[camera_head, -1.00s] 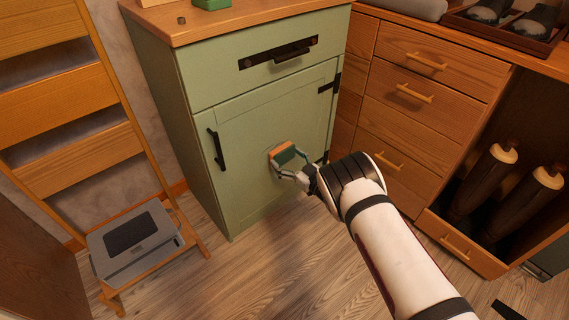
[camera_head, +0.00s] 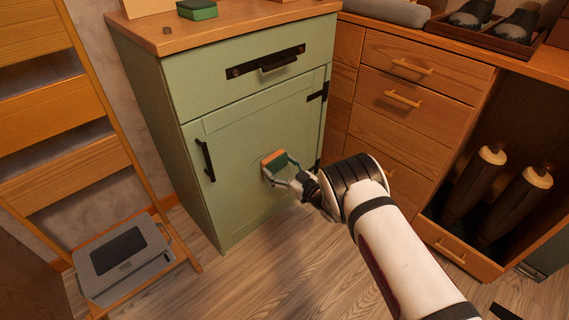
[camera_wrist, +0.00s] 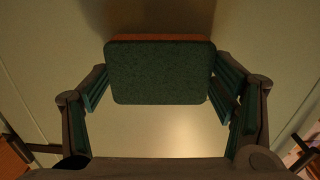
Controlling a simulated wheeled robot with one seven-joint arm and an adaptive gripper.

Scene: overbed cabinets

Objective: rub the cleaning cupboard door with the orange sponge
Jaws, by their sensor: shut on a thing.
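The orange sponge (camera_head: 273,160) has a dark green backing and is held between the fingers of my gripper (camera_head: 277,170). In the wrist view the sponge (camera_wrist: 160,72) shows its green side towards me with an orange strip behind it, and the gripper's fingers (camera_wrist: 160,88) press on its two sides. The sponge is at the green cupboard door (camera_head: 236,150), right of the door's middle. Whether its orange face touches the door I cannot tell. The door is shut, with a black upright handle (camera_head: 205,159) at its left edge and black hinges at its right.
A green drawer (camera_head: 250,75) with a black handle is above the door. Wooden drawers (camera_head: 402,97) stand to the right, beside an open bay with boots (camera_head: 512,207). A wooden ladder-like rack (camera_head: 75,165) and a grey box (camera_head: 122,258) stand at the left. Another green block (camera_head: 197,10) lies on the cabinet top.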

